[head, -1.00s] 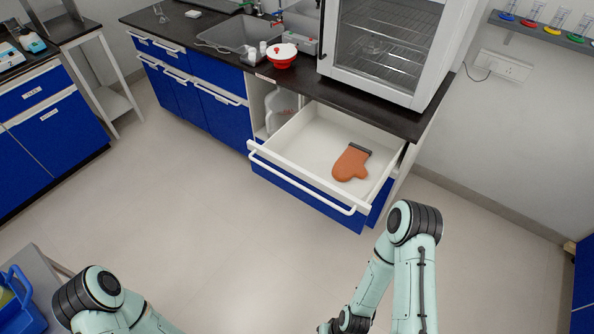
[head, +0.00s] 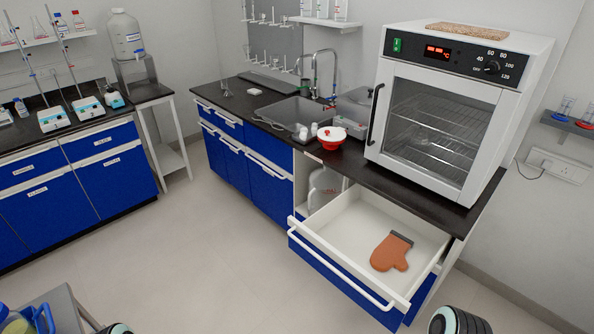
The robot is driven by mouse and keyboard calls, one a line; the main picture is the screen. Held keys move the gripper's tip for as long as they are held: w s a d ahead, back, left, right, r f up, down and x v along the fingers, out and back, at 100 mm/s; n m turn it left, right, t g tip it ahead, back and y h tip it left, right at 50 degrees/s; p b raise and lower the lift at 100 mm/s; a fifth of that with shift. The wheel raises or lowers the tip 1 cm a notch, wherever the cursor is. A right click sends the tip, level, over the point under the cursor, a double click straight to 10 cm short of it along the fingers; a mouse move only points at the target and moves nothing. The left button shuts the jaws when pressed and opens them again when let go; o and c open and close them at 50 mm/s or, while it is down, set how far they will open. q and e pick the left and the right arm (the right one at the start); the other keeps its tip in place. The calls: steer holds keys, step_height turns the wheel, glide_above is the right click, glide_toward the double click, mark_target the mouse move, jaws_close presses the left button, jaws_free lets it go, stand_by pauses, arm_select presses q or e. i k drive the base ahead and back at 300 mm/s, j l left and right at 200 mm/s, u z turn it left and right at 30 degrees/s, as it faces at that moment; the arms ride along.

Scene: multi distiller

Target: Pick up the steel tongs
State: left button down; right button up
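I cannot make out the steel tongs in the head view. The open drawer (head: 335,230) below the oven holds an orange-brown oven mitt (head: 390,253) with a dark cuff, and no tongs show in it. My left and right grippers are out of view; only small rounded parts of my arms show at the bottom edge.
An oven (head: 440,120) stands on the dark counter, with a red-and-white bowl (head: 331,138) beside it and a sink (head: 293,112) farther left. A side bench (head: 75,150) stands at left. The open drawer juts into clear floor (head: 220,250).

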mark_target(270, 123)
steer(key=i+l+u, duration=0.35)
steer(key=i+u, duration=0.15)
steer(key=i+j+u, duration=0.1)
steer(key=i+u, duration=0.2)
steer(key=i, duration=0.45)
steer(key=i+u, duration=0.3)
steer(key=i, duration=0.4)
steer(key=i+z, duration=0.4)
steer(key=i+j+z, duration=0.2)
steer(key=z, duration=0.2)
steer(key=i+j+z, duration=0.4)
steer(key=k+l, duration=0.05)
steer(key=l, duration=0.05)
